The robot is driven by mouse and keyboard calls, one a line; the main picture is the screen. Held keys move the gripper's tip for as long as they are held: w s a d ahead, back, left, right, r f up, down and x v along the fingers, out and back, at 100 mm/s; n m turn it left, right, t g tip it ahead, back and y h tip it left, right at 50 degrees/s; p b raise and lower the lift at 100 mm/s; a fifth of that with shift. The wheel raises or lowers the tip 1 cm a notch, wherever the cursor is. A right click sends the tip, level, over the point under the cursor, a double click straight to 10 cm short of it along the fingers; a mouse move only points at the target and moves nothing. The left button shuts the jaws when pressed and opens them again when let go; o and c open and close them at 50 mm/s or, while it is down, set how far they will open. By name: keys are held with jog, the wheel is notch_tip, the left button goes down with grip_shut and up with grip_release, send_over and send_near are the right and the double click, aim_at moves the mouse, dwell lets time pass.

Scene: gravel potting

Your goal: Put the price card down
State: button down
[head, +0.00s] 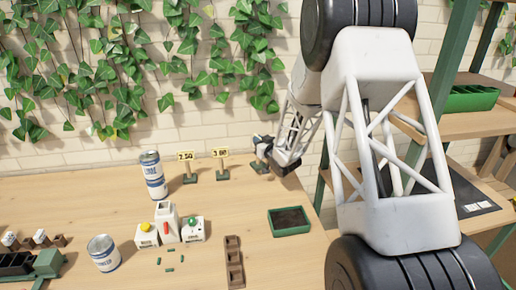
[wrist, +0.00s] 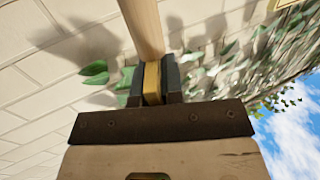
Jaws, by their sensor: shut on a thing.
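My gripper (head: 262,150) is at the back of the table, just right of two standing price cards. In the wrist view its dark jaws (wrist: 154,84) are shut on a thin yellow piece, the price card (wrist: 152,78). A pale wooden rod (wrist: 141,28) shows beyond the jaws. In the head view the held card is mostly hidden by the gripper; whether it touches the table cannot be told.
A tall white-blue can (head: 153,175) stands left of the cards and a shorter can (head: 104,253) nearer. Shelving is at right. Table between cards and soil tray is clear.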

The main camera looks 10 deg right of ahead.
jog(key=shift+w, duration=0.5)
jog(key=shift+f, duration=1.9)
jog(key=c, duration=1.2)
grip_release()
jog(key=shift+f, duration=0.1)
jog(key=shift+c, duration=0.2)
jog(key=shift+r, duration=0.2)
jog(key=v, duration=1.2)
